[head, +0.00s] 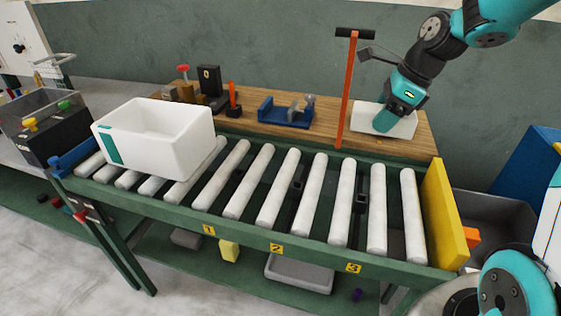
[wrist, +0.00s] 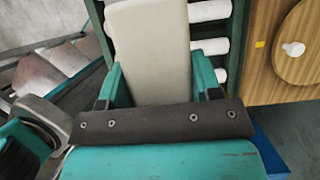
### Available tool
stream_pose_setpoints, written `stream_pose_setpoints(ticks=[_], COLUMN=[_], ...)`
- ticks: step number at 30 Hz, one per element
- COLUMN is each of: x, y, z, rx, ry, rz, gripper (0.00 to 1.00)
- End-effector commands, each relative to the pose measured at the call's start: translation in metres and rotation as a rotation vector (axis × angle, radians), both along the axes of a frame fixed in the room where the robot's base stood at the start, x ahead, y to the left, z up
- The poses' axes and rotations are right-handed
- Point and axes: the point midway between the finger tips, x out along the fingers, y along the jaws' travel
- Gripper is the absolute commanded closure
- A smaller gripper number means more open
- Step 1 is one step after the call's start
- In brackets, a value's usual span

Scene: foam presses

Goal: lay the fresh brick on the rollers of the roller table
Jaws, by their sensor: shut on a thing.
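The fresh brick (head: 402,127) is a pale, off-white slab at the back right in the head view. My gripper (head: 385,119) is shut on it, coming down from the upper right. In the head view the brick overlaps the wooden shelf behind the rollers; I cannot tell whether it touches the shelf. In the wrist view the brick (wrist: 148,45) sits between the two teal fingers of my gripper (wrist: 158,82) and extends away from them. The roller table (head: 235,228) has a green frame and several white rollers (head: 308,195). The middle and right rollers are bare.
A white tub (head: 185,150) stands on the left rollers. A yellow end plate (head: 443,215) closes the right end. An upright orange rod with a dark crossbar (head: 347,90) stands left of my gripper. A blue holder (head: 285,114) and small tools are on the wooden shelf (head: 240,120).

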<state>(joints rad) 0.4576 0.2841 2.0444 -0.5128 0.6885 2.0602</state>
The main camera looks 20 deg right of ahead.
Motion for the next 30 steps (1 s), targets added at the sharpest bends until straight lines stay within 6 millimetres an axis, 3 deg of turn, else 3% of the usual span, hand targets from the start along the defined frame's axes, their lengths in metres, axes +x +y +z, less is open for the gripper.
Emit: stream_pose_setpoints(ticks=[4,7,21,30], x=[-0.001,-0.002,-0.002,-0.001], y=[-0.003,-0.003,-0.001,-0.001], z=[-0.002,-0.017,-0.141,-0.174], rx=[0.001,0.003,0.003,0.001], ry=[0.001,0.003,0.004,0.003], rz=[-0.005,-0.006,-0.002,-0.001], gripper=[0.75,0.75,0.75,0.75])
